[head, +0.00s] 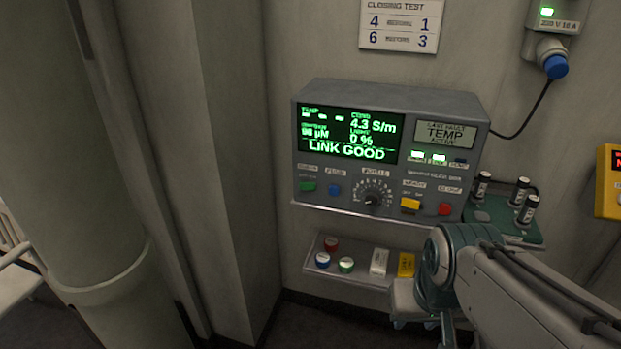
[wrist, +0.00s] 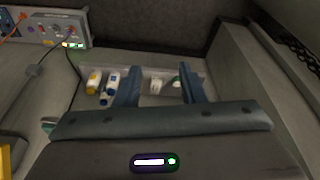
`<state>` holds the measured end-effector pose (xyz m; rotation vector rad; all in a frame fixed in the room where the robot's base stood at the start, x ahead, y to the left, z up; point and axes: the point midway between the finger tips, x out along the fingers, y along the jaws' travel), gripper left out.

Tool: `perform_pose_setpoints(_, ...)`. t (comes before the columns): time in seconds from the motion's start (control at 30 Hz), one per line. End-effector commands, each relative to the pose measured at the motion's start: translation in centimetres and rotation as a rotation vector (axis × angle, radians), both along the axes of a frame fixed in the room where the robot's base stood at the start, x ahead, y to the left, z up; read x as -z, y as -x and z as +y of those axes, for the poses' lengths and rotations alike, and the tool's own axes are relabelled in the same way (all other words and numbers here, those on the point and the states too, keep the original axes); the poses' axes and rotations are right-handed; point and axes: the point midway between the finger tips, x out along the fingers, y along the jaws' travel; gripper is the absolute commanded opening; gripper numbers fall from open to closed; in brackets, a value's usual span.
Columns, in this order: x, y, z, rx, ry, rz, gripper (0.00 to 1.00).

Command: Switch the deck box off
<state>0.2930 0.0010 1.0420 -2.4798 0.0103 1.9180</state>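The deck box (head: 480,105) is a grey panel unit on the wall. Its lit green screen (head: 347,133) reads "LINK GOOD". Along its lower face are a green control (head: 307,187), a blue button (head: 335,190), a round dial (head: 371,199), a yellow switch (head: 410,204) and a red button (head: 445,209). Part of the box shows at top left in the wrist view (wrist: 35,27). My gripper (wrist: 160,80) is open, its two fingers well apart with nothing held between them. It is below and away from the box; in the head view my arm mostly hides it.
A small shelf (head: 318,262) below the box holds several small caps and blocks. A green holder (head: 480,217) with dark cylinders stands at right. A black cable runs to a blue plug (head: 556,67). A large pipe (head: 75,180) stands at left; a yellow unit (head: 608,190) is at far right.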

Motion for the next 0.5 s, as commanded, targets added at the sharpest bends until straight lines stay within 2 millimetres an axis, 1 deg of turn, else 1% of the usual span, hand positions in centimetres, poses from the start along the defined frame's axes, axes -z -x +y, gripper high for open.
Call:
perform_pose_setpoints(0.03,0.00,0.00,0.00,0.000,0.000,0.000,0.25)
perform_pose_setpoints(0.07,0.00,0.00,0.00,0.000,0.000,0.000,0.17)
perform_pose_setpoints(0.1,0.00,0.00,0.00,0.000,0.000,0.000,0.06)
perform_pose_setpoints(0.13,0.00,0.00,0.00,0.000,0.000,0.000,0.00)
perform_pose_setpoints(0.5,0.00,0.00,0.00,0.000,0.000,0.000,0.00)
